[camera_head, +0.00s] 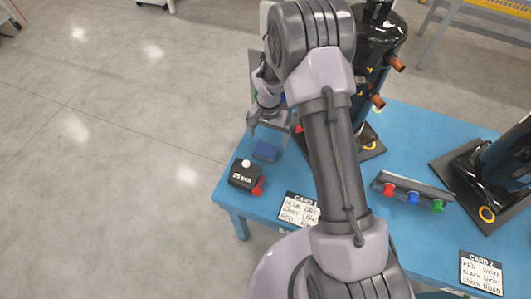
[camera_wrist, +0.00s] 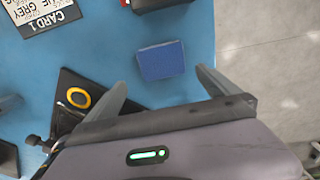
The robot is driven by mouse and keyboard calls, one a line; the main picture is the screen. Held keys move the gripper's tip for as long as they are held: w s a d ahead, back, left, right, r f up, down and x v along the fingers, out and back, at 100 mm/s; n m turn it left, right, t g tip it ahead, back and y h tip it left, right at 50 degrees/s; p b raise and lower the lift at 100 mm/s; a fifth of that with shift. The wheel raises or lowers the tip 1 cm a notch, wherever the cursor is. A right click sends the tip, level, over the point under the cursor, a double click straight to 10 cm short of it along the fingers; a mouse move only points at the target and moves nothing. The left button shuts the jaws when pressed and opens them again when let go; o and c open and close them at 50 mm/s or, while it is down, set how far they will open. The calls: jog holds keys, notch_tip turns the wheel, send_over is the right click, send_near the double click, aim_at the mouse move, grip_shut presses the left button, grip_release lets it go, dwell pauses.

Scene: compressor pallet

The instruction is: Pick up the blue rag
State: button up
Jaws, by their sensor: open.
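The blue rag (camera_head: 265,151), a small folded block, lies on the blue table near its left edge. In the wrist view the rag (camera_wrist: 162,61) lies flat on the blue surface, just beyond the fingertips and between their lines. My gripper (camera_head: 268,132) is open and empty, close behind the rag in the head view. In the wrist view my gripper (camera_wrist: 160,82) has its fingers spread wider than the rag. No contact with the rag shows, and the exact height above it cannot be told.
A black box (camera_head: 246,176) with a white knob and red piece sits close to the rag. Card 1 (camera_head: 298,208) lies nearby, partly hidden by my arm. A dark compressor (camera_head: 380,35) stands behind. A rack (camera_head: 411,192) with coloured pieces and card 2 (camera_head: 481,272) are at right.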

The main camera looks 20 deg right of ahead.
aim_at(266, 149)
jog(key=f+b, duration=0.2)
jog(key=f, duration=0.1)
jog(key=a+f, duration=0.1)
jog(key=f, duration=0.1)
jog(key=shift+s+a+f+b, duration=0.1)
jog(key=shift+s+f+b, duration=0.15)
jog(key=shift+s+b, duration=0.15)
jog(key=shift+w+r, duration=0.1)
jog(key=c, duration=1.4)
notch_tip(266, 149, up, 4)
jog(key=p, duration=0.2)
jog(key=shift+r+p, duration=0.1)
jog(key=shift+p, duration=0.2)
jog(key=s+d+p, duration=0.1)
jog(key=s+d, duration=0.2)
jog(key=s, duration=0.1)
jog(key=s+d+p, duration=0.1)
jog(key=s+d, duration=0.2)
jog(key=s, duration=0.1)
jog(key=s+d+p, duration=0.1)
jog(key=s+d, duration=0.2)
jog(key=s, duration=0.2)
jog(key=shift+d+r, duration=0.15)
jog(key=shift+r, duration=0.25)
